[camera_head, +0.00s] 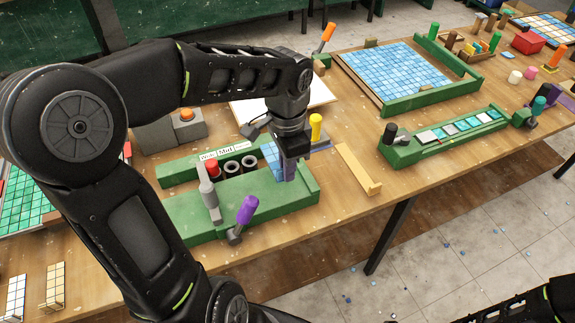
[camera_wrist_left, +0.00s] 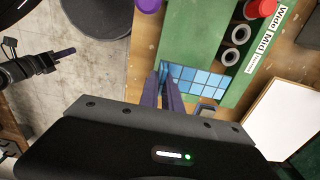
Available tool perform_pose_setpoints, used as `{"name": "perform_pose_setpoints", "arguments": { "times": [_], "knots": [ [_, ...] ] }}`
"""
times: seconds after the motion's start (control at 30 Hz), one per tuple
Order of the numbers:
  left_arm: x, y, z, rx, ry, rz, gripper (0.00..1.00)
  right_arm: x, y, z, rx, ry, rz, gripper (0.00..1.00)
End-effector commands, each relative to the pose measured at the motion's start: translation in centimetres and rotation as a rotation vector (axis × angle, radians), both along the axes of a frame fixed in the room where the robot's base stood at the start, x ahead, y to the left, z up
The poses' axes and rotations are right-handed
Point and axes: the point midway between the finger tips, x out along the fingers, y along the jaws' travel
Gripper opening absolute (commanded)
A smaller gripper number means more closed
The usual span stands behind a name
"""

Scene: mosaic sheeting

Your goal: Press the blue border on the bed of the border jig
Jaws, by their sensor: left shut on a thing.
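The green border jig (camera_head: 190,207) stands on the bench, with a white strip marked Wide, Mid and a smaller third word. A clamp with a purple handle (camera_head: 246,209) is at its front. The blue border (camera_head: 271,158) is a strip of blue tiles at the jig's right end; it also shows in the wrist view (camera_wrist_left: 195,77). My left gripper (camera_head: 284,170) reaches down over that end, its purple fingers (camera_wrist_left: 167,92) shut at the strip's edge. The fingers partly hide the strip, and its contact with the bed is unclear. My right gripper (camera_wrist_left: 62,53) appears small at the wrist view's left, over the floor.
Black rings (camera_head: 232,168) and a red piece stand on the jig. A yellow-topped piece (camera_head: 316,127) is behind the gripper, and a wooden L-shaped piece (camera_head: 358,168) lies to the right. A green-framed blue tile sheet (camera_head: 395,72) and a long green jig (camera_head: 405,152) are farther right.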

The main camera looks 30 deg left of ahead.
Motion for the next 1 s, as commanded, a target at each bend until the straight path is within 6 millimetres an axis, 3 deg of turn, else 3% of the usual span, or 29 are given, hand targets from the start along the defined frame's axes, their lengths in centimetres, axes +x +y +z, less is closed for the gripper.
{"name": "perform_pose_setpoints", "arguments": {
  "times": [0.7,1.0],
  "knots": [
    [0.0,0.0,-6.9,0.000,0.001,0.000,0.00,0.5,0.5,-5.0,0.014,-0.022,0.004,0.00],
    [0.0,0.0,-8.1,0.001,0.001,0.001,0.00,0.6,0.5,-5.7,0.016,-0.025,0.005,0.00]
  ]
}}
